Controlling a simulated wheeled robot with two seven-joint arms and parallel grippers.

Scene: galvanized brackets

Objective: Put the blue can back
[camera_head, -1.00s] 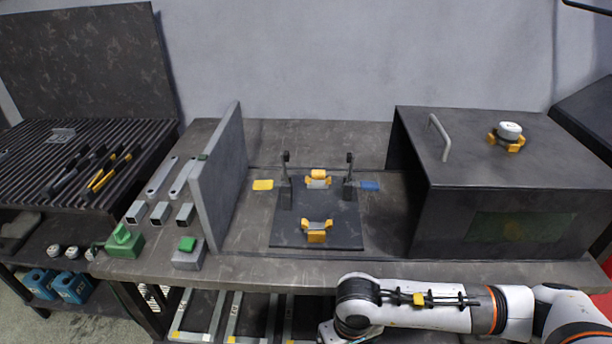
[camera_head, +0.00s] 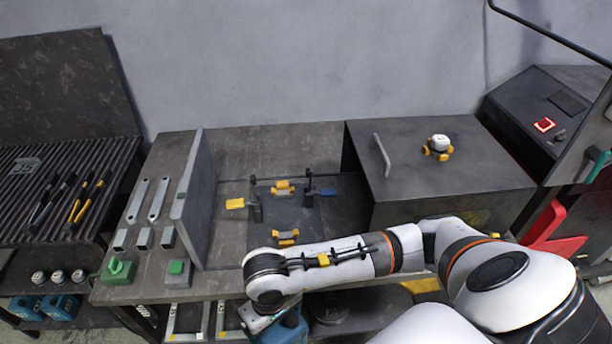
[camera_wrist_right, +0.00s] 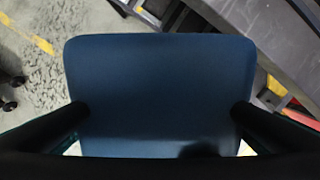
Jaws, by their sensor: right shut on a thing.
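The blue can (camera_head: 291,330) hangs at the bottom of the head view, below my right wrist and in front of the bench. It fills the middle of the right wrist view (camera_wrist_right: 160,80), with one dark finger of my right gripper (camera_wrist_right: 160,118) at each side. The gripper is shut on the can. In the head view the fingers are hidden by my wrist. Two more blue cans, a left one (camera_head: 27,307) and a right one (camera_head: 60,308), stand on the low shelf at the far left. My left gripper is not in view.
The workbench (camera_head: 225,285) carries an upright grey plate (camera_head: 190,205), a fixture with yellow clamps (camera_head: 284,190) and a dark box (camera_head: 430,170). A slatted grill table (camera_head: 60,185) stands left. A red part (camera_head: 553,236) is at the right. Below the bench are frames and a dark round thing (camera_head: 350,308).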

